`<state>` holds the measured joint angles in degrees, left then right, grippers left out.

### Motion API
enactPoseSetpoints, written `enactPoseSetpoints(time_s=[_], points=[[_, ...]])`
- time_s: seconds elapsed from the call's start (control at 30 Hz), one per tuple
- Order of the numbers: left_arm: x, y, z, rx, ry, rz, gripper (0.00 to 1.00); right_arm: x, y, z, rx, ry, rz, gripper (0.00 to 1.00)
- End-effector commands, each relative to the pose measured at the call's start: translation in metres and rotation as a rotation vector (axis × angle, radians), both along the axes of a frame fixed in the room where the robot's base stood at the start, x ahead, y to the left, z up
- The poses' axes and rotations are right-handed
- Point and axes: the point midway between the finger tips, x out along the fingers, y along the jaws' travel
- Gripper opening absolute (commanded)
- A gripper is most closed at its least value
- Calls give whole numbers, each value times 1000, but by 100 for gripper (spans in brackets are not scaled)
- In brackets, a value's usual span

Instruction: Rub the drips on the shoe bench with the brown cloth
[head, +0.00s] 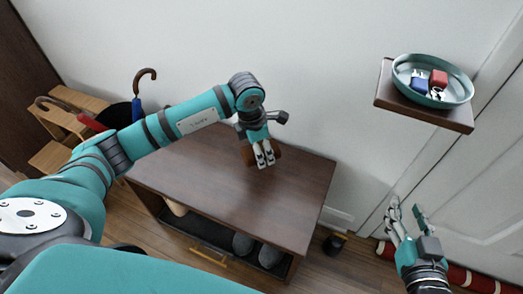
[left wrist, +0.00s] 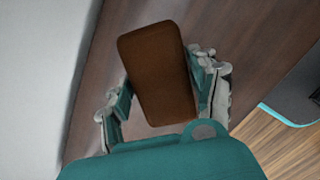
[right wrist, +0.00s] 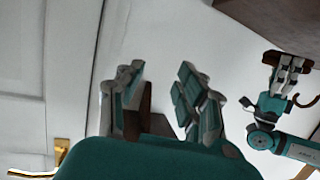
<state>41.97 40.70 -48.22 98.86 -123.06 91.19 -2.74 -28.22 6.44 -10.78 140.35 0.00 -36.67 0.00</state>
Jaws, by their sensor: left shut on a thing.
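The shoe bench (head: 220,195) has a dark brown wooden top and an open front. My left gripper (head: 264,158) is shut on the brown cloth (head: 249,157), a small block-like shape, over the back right part of the top. The cloth (left wrist: 158,70) fills the space between the fingers in the left wrist view. I cannot tell whether it touches the top. I make out no drips; the arm and cloth hide part of the top. My right gripper (head: 407,210) is open and empty, right of the bench, below the wall shelf.
A wall shelf (head: 443,114) at the upper right holds a teal dish (head: 405,86) with small items. Shoes (head: 256,248) stand inside the bench. Umbrellas (head: 138,97) and a wooden rack (head: 50,153) stand at the left. A small dark object (head: 335,243) sits right of the bench. The front of the top is clear.

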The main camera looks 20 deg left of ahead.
Motion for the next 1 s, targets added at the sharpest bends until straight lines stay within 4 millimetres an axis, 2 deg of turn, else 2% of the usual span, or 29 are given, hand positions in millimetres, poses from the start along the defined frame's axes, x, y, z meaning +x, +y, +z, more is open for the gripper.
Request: enactPoseSetpoints(time_s=[0.7, 1.0], points=[[4, 11, 22, 0, 0, 4, 31, -30, -15, -47, -71, 298, -21, 37], [5, 13, 26, 0, 0, 5, 31, -40, -19, -57, -88, 371, -26, 37]])
